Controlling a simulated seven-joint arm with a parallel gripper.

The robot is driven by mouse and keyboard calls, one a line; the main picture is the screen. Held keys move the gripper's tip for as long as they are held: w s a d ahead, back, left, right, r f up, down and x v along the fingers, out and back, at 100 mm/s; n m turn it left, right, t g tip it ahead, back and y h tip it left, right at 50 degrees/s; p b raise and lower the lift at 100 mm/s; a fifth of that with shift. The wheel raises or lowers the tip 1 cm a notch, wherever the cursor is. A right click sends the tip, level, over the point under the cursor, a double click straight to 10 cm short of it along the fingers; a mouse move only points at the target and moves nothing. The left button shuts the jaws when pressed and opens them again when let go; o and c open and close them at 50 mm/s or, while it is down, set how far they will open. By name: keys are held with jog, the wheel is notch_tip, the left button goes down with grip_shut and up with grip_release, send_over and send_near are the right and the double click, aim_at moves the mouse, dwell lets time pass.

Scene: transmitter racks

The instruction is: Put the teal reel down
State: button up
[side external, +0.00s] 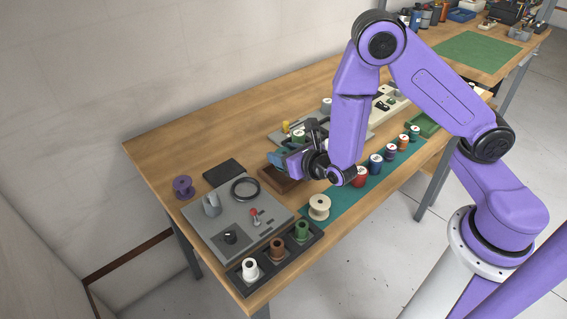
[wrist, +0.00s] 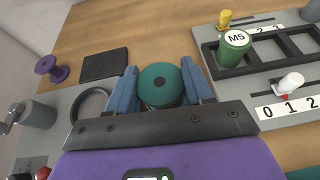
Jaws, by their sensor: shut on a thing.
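In the side view my gripper (side external: 283,158) is over the middle of the bench, above or close to a brown block (side external: 272,184); the reel cannot be made out there. The reel's underside is hidden, so I cannot tell whether it touches anything below.
A grey panel (side external: 213,225) with a black ring (side external: 245,189) and red lever lies left. A dark tray (side external: 268,268) holds white, brown and green reels. A purple reel (side external: 183,187) and black pad (side external: 223,172) lie behind. A rack (wrist: 268,75) holds a green M5 reel (wrist: 234,47).

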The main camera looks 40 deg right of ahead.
jog(key=shift+w+f, duration=0.2)
jog(key=shift+f, duration=1.5)
jog(key=shift+f, duration=0.15)
jog(key=o, duration=0.8)
jog(key=shift+o, duration=0.2)
jog(key=shift+s+r, duration=0.25)
jog(key=v, duration=1.1)
jog(key=shift+s, duration=0.25)
